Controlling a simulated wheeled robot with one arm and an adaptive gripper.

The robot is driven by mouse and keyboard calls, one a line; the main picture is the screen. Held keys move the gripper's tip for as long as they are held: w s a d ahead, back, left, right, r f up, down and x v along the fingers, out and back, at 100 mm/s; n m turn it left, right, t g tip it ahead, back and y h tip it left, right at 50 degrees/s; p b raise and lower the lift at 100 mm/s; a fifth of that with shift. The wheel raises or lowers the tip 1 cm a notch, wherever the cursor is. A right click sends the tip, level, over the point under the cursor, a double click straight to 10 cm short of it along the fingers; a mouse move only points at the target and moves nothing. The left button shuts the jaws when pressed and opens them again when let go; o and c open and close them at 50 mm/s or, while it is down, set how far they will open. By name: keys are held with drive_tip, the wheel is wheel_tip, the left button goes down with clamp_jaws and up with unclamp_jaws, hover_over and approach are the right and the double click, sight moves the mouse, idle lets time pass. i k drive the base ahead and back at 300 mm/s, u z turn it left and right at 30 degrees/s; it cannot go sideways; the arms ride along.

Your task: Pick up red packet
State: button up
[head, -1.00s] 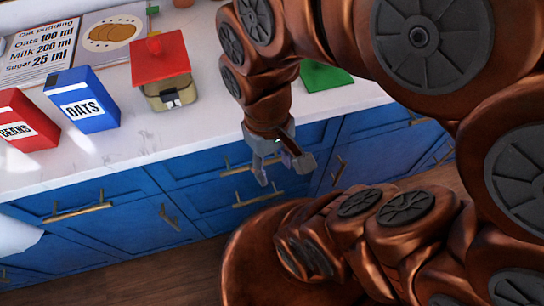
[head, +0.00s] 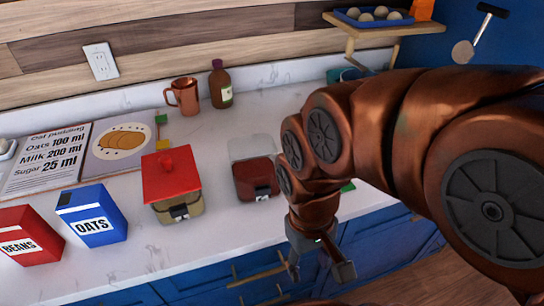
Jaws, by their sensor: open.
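The red packet (head: 28,237) lies at the left end of the white counter and is labelled BEANS. It is close beside the blue OATS packet (head: 92,216). My gripper (head: 318,272) hangs in front of the counter's front edge, over the blue drawers, well to the right of both packets. Its two fingers are apart and nothing is between them.
A box with a red lid (head: 168,184) and a dark red box (head: 256,180) stand between the packets and my gripper. A recipe board (head: 42,162), copper mug (head: 184,96) and brown bottle (head: 221,86) are further back. Counter (head: 130,262) in front of the packets is clear.

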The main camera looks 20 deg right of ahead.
sight(28, 239)
drive_tip(key=u, duration=2.15)
drive_tip(key=k, duration=1.3)
drive_tip(key=u, duration=1.3)
drive_tip(key=i, duration=1.8)
drive_tip(key=z, duration=0.8)
drive_tip(key=i, duration=0.6)
drive_tip(key=z, duration=0.5)
